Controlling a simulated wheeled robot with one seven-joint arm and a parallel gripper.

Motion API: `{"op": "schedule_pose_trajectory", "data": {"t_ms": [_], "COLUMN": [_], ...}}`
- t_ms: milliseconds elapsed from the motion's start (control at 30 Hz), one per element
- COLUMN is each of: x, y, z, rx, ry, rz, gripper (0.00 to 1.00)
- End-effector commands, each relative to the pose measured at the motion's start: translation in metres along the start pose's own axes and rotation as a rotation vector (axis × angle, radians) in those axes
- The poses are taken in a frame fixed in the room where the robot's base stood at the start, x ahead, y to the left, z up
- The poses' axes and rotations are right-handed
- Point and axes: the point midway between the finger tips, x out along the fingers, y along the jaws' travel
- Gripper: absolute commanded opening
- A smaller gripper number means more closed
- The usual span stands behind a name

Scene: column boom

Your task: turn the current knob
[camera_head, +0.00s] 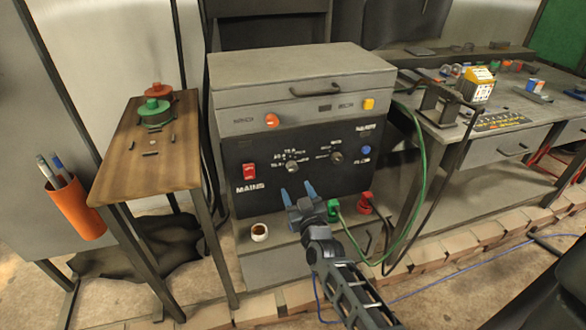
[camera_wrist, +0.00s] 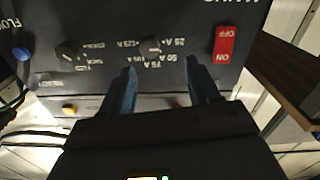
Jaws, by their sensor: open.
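The current knob (camera_head: 291,166) is a small round dial with ampere markings around it on the black front panel of the grey machine (camera_head: 290,75). My gripper (camera_head: 298,192) is open, its two blue fingers pointing at the panel just below the knob in the head view. In the wrist view, which is upside down, the knob (camera_wrist: 150,48) shows between and just beyond the fingertips of my gripper (camera_wrist: 160,68). The fingers appear apart from it, with nothing between them.
A second knob (camera_head: 336,157) and a blue control (camera_head: 366,150) lie to the right; the red mains switch (camera_head: 249,172) is to the left. Green (camera_head: 334,210) and red (camera_head: 365,203) connectors with cables stand right of my gripper. A small white roll (camera_head: 259,232) sits on the ledge.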

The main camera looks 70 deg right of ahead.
Motion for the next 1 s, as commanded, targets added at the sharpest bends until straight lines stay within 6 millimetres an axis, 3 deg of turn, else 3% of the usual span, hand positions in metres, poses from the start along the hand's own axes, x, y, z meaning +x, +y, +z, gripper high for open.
{"op": "schedule_pose_trajectory", "data": {"t_ms": [133, 600, 1000], "x": [0.019, 0.081, 0.095], "y": [0.014, 0.017, 0.016], "z": [-0.002, -0.003, -0.002], "rx": [-0.01, -0.01, -0.01], "ry": [0.004, 0.006, 0.004], "rz": [0.027, 0.029, 0.028], "gripper": [0.61, 0.61, 0.61]}}
